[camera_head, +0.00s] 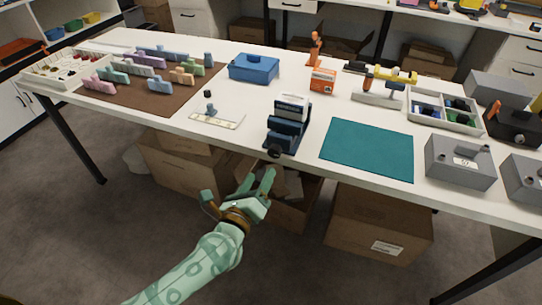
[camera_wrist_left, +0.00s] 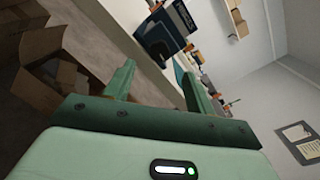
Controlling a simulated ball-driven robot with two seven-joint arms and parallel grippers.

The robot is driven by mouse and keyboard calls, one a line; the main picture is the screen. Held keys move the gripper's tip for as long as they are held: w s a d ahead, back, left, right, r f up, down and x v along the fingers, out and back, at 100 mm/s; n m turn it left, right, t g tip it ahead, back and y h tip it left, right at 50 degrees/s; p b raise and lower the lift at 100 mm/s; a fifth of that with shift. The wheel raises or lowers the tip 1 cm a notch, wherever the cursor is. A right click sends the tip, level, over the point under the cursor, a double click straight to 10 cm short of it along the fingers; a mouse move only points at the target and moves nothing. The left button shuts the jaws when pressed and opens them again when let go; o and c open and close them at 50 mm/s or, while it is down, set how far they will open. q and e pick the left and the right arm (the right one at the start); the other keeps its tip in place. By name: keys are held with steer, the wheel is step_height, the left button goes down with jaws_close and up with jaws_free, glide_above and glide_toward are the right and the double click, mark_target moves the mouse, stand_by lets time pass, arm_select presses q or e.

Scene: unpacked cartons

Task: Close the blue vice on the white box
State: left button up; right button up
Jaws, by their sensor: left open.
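The blue vice (camera_head: 286,132) stands at the front edge of the white table, with a dark round knob facing the edge. The white box (camera_head: 292,104) sits upright at the top of the vice, between its jaws; whether the jaws touch it I cannot tell. The vice also shows in the left wrist view (camera_wrist_left: 160,38), tilted and partly cut off at the top. My left gripper (camera_head: 257,178) is open and empty, in front of and below the table edge, apart from the vice. It also shows in the left wrist view (camera_wrist_left: 160,82). My right gripper is not in view.
A teal mat (camera_head: 368,149) lies right of the vice, and a small ruler-like plate (camera_head: 217,117) lies to its left. A blue case (camera_head: 254,67) and an orange box (camera_head: 322,80) stand behind. Open cartons (camera_head: 290,198) sit under the table below the vice.

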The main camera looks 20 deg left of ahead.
mark_target(272, 153)
arm_select(q)
steer(key=w, duration=0.8)
steer(key=shift+w+d+b, duration=0.1)
steer(key=shift+w+b, duration=0.25)
steer(key=shift+b, duration=0.05)
steer(key=c, duration=1)
